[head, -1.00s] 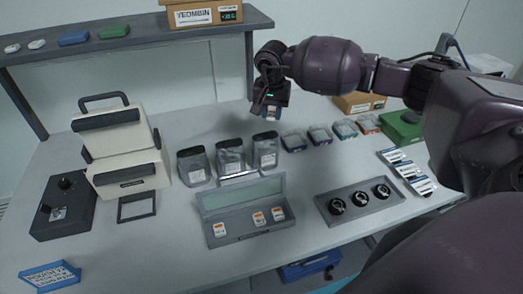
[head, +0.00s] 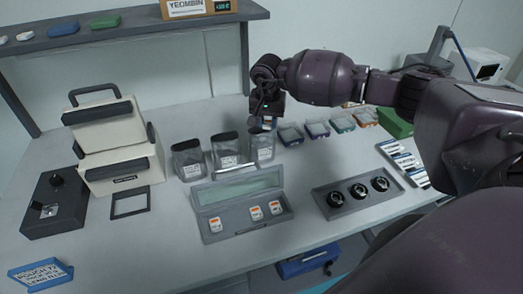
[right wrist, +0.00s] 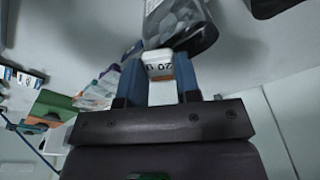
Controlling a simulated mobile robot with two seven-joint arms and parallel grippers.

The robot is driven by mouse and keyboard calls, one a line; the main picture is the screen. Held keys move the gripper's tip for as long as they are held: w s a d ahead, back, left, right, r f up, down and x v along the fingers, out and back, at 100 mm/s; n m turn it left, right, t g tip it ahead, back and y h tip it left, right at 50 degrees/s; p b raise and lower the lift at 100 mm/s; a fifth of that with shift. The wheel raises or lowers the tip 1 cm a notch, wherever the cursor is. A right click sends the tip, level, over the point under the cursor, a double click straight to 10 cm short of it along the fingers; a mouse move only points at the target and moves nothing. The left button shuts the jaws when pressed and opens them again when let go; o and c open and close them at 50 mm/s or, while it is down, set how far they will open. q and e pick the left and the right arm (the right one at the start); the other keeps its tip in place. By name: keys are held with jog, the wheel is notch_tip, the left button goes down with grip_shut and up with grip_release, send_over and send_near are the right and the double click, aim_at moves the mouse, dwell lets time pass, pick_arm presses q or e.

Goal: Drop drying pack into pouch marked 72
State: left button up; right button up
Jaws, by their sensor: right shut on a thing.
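My right gripper (head: 268,122) is shut on a small white drying pack (right wrist: 159,66), held between blue fingers in the right wrist view. It hangs over the mouth of the rightmost of three clear pouches (head: 262,148), overlapping its top in the head view. That pouch also shows in the right wrist view (right wrist: 178,20), close to the pack; whether they touch I cannot tell. The middle pouch (head: 226,153) and left pouch (head: 188,161) stand beside it. Their label numbers are too small to read. My left gripper is not in view.
An open grey case (head: 235,229) with several white-orange packs lies in front. A blue sign (head: 41,273) stands at front left. A tray with black round parts (head: 358,190) and small lidded boxes (head: 316,129) lie right. A shelf (head: 130,38) spans the back.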

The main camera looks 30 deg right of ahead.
jog(key=o, duration=0.9)
jog(key=shift+o, duration=0.3)
jog(key=shift+r, duration=0.3)
notch_tip(320, 180, up, 10)
jog(key=s, duration=0.1)
jog(key=shift+a+b, duration=0.45)
